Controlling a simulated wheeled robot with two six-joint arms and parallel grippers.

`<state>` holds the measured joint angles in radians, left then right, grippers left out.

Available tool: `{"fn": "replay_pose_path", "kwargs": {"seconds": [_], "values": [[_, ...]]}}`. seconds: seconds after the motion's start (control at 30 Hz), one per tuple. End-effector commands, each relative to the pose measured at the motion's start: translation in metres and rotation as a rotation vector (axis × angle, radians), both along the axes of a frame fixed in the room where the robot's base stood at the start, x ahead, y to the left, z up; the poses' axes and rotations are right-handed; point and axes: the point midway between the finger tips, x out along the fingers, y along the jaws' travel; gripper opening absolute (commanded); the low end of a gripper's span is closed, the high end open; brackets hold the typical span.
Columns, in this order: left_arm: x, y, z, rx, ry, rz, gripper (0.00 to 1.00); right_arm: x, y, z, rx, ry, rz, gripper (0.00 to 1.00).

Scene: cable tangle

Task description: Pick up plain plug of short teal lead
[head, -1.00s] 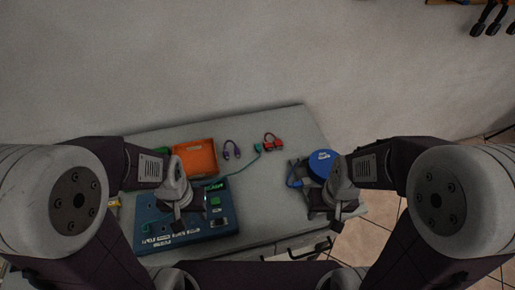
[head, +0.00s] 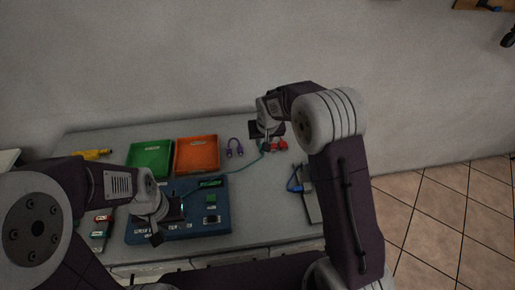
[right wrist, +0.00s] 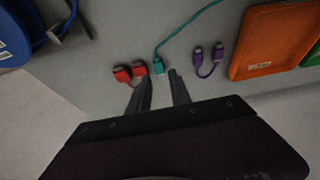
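The teal lead (head: 232,171) runs as a thin cable across the grey table from the blue panel toward my right gripper. Its teal plug (right wrist: 158,67) lies flat on the table in the right wrist view, just beyond and between my right fingertips, apart from them. My right gripper (right wrist: 161,77) is open and empty; in the head view it hangs over the plug end and partly hides it (head: 266,138). My left gripper (head: 168,222) is over the blue panel, its fingers apart with nothing seen between them. The lead's other end is not clear near the panel.
A red lead (right wrist: 130,73) lies close left of the plug and a purple lead (right wrist: 208,61) to its right. Orange (head: 197,154) and green (head: 150,158) trays stand left of them. The blue panel (head: 221,225) is in front. A blue spool (right wrist: 12,40) is at the right side.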

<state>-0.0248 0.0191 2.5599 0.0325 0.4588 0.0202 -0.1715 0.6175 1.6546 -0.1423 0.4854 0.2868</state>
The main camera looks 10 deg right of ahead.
Motion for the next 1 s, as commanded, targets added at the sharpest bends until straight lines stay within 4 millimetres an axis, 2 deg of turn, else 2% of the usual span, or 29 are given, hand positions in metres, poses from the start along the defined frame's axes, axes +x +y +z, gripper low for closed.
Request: {"fn": "replay_pose_path", "kwargs": {"seconds": [0.17,0.37,0.6,0.7,0.9,0.93,1.0], "values": [[0.0,0.0,0.001,0.0,0.0,0.0,0.36,0.01,-0.001,-0.027,-0.002,0.005,-0.001,0.25],[0.0,0.0,0.001,0.0,0.0,0.0,0.36,0.014,-0.001,-0.035,-0.001,0.002,-0.001,0.25],[0.0,0.0,0.003,0.0,0.0,0.0,0.36,0.029,-0.003,-0.073,-0.001,0.003,-0.001,0.25],[0.0,0.0,0.003,0.0,0.0,0.0,0.36,0.032,-0.003,-0.08,-0.001,0.002,-0.001,0.25],[0.0,0.0,0.003,0.0,0.0,0.0,0.36,0.033,-0.003,-0.081,-0.001,0.001,-0.001,0.25],[0.0,0.0,0.003,0.0,0.0,0.0,0.36,0.033,-0.003,-0.081,-0.001,0.001,-0.001,0.19],[0.0,0.0,0.003,0.0,0.0,0.0,0.36,0.033,-0.003,-0.081,-0.001,0.001,-0.001,0.0]]}}
